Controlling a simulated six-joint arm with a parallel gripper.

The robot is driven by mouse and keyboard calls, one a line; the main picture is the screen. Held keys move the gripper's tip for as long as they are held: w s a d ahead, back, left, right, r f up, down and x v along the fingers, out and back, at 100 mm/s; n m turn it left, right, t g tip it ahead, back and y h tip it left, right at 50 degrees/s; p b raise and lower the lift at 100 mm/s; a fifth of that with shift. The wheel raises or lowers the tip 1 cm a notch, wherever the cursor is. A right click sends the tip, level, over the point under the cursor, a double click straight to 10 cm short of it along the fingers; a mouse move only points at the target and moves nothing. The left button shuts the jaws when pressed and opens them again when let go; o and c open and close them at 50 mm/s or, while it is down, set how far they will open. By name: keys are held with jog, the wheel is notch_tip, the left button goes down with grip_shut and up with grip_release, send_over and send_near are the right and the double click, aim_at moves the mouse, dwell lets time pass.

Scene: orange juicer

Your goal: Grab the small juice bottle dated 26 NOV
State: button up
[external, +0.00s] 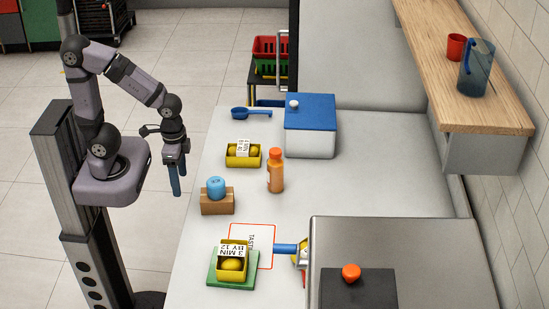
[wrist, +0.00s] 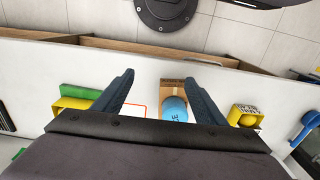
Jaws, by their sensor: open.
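A small orange bottle with an orange cap (external: 275,172) stands upright on the white counter in the external view. A pale label shows at its side, but no date can be read. It does not show in the wrist view. My gripper (external: 177,180) hangs fingers down at the counter's left edge, left of the bottle and apart from it.
A blue round object (external: 216,187) sits on a brown box (external: 217,205) between gripper and bottle. Yellow trays (external: 231,161) with labels, a blue-lidded white box (external: 310,140) and a steel machine (external: 400,245) stand around. A blue scoop (external: 252,113) lies farther back.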

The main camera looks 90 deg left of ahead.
jog(key=w+d+f+n+h+b, duration=0.2)
jog(key=d+f+n+h+b, duration=0.1)
jog(key=d+n+h+b, duration=0.5)
jog(key=w+a+r+n+t+h+b, duration=0.15)
jog(key=w+n+t+b, duration=0.25)
jog(key=w+n+t, duration=0.5)
jog(key=w+a+r+n+t+y+b, duration=0.1)
jog(key=w+a+n+t+y+b, duration=0.25)
jog(key=a+n, duration=0.65)
jog(key=w+a+r+n+t+y+b, duration=0.25)
jog(key=w+a+n+t+y, duration=0.2)
jog(key=a+n, duration=0.55)
jog(key=f, duration=0.3)
jog(key=a+f+m, duration=0.1)
jog(key=f, duration=0.2)
jog(key=w+a+f+m+t, duration=0.1)
jog(key=f, duration=0.3)
jog(key=shift+a, duration=0.15)
jog(key=shift+w+d+p, duration=0.15)
jog(key=shift+w+d, duration=0.05)
jog(key=shift+w, duration=1.8)
jog(key=shift+w+d+p, duration=0.15)
jog(key=shift+w+d, duration=0.05)
jog(key=shift+w, duration=1.8)
jog(key=shift+w+d+p, duration=0.15)
jog(key=shift+w+d, duration=0.05)
jog(key=shift+w, duration=1.8)
jog(key=c, duration=1.4)
jog(key=shift+o, duration=0.2)
notch_tip(320, 180, up, 10)
